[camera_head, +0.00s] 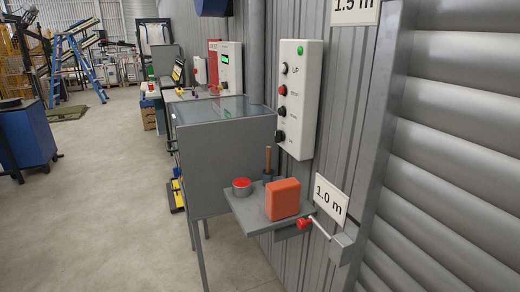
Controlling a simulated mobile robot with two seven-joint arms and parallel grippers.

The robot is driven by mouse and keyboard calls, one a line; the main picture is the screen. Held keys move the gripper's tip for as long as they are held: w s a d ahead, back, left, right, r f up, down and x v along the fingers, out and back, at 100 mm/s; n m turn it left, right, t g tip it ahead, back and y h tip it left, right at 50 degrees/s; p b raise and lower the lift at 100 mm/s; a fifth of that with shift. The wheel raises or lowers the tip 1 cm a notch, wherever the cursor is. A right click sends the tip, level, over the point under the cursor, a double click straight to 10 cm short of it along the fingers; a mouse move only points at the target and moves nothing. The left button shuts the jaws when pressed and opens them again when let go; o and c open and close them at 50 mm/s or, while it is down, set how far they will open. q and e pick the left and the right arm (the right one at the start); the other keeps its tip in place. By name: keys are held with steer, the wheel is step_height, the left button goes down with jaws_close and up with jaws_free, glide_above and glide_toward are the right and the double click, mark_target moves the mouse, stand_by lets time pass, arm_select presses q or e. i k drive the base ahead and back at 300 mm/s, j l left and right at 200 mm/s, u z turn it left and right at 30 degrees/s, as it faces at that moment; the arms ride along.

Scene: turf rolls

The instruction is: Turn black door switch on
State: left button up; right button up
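A tall white control box (302,100) is fixed to the grey ribbed wall, beside the roller door. The lower labels are too small to read surely, and I cannot tell which way the black switch is set. Neither of my grippers is in view.
Below the box, a grey shelf (246,209) holds an orange block (283,199), a red-topped tin (242,187) and an upright wooden handle. A red-ended lever (304,223) juts out beside it. A grey glass-topped cabinet (225,160) stands left. Open floor (110,210) lies farther left.

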mark_target(280, 135)
steer(key=i+j+z, duration=0.1)
steer(key=i+j, duration=0.15)
steer(key=i+j+z, duration=0.1)
steer(key=j, duration=0.4)
steer(key=i+j+z, duration=0.1)
steer(key=i+j, duration=0.2)
steer(key=i+j+z, duration=0.1)
steer(key=j, duration=0.4)
steer(key=i+j+z, duration=0.1)
steer(key=i+j, duration=0.2)
steer(key=j, duration=0.15)
steer(key=i+j+z, duration=0.1)
steer(key=j, duration=0.35)
steer(key=i+j+z, duration=0.1)
steer(key=j, duration=0.35)
steer(key=i+j+z, duration=0.1)
steer(key=i+j, duration=0.15)
steer(key=j, duration=0.2)
